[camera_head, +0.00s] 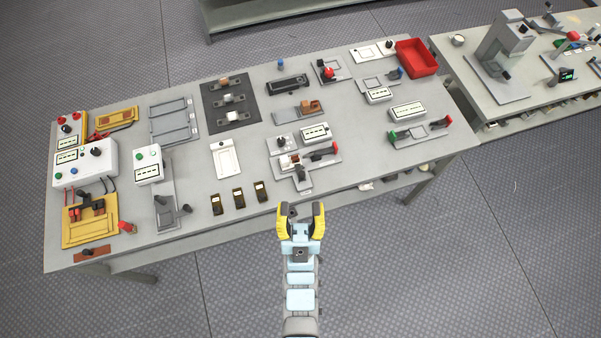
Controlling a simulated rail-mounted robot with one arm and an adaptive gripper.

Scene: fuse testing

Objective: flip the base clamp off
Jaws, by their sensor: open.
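My gripper (301,210) has yellow fingers spread apart with nothing between them. In the picture it is in front of the table's near edge, below the centre fixture. The base clamp cannot be told for sure at this size. The centre fixture (293,161) is a grey base with a white and brown part, a dark lever in front and a red-ended handle (325,151) on its right. Another fixture (420,133) to the right has a green end and a red-ended handle (443,122). My gripper touches neither fixture.
The grey table (345,195) also holds three small dark blocks (238,197), a white panel (226,159), white control boxes (88,162) and a yellow fixture (91,222) at left. A red bin (417,57) stands at the back right. A second table (540,100) is at right.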

